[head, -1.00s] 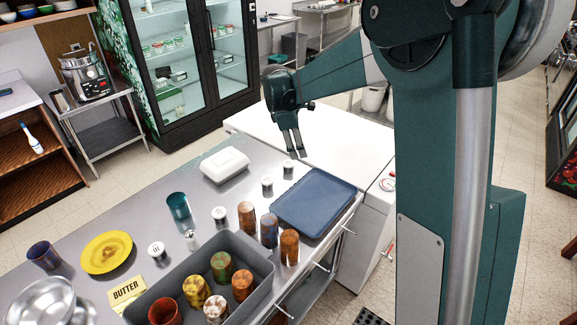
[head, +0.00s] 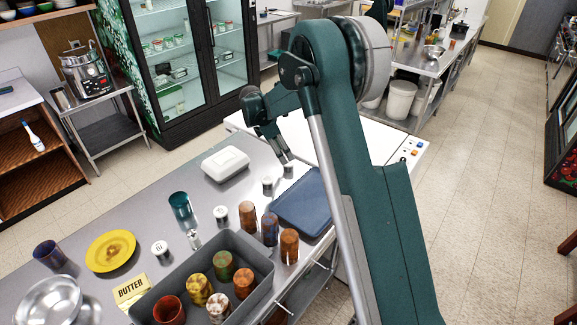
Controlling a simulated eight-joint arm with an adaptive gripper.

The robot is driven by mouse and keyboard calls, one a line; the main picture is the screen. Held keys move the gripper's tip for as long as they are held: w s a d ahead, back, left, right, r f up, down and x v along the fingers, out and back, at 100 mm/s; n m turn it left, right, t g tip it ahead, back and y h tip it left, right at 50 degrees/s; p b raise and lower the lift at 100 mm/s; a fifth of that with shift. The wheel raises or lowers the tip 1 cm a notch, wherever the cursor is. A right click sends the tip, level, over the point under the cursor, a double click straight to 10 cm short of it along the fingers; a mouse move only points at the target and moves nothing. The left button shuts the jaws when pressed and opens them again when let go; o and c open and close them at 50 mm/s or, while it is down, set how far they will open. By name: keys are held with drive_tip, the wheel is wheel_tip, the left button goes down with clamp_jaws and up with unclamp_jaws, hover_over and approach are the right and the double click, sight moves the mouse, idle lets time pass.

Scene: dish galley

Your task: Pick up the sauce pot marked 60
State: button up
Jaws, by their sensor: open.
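Several small white pots with dark markings stand upright on the steel counter (head: 120,215). One pot (head: 160,250) near the yellow plate has a mark on top like 01 or 10. Another pot (head: 220,214) stands by the brown cups. Two more pots, one (head: 267,185) and one (head: 288,171), stand between the white box and the blue tray. I cannot read a 60 on any of them. My gripper (head: 283,159) is open and empty, pointing down just behind the rearmost pot in the picture. I cannot tell its height above the counter.
A blue tray (head: 308,212) lies right of the pots. A white lidded box (head: 226,163) is to their left. Brown and blue cups (head: 270,229) and a grey bin (head: 262,265) of cups stand in front. A teal cup (head: 180,205) and yellow plate (head: 110,250) are further left.

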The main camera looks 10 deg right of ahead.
sight(289, 166)
drive_tip(key=shift+f, duration=0.15)
drive_tip(key=shift+x, duration=1.2)
drive_tip(key=shift+f, duration=0.1)
drive_tip(key=shift+x, duration=2.5)
drive_tip(key=c, duration=1)
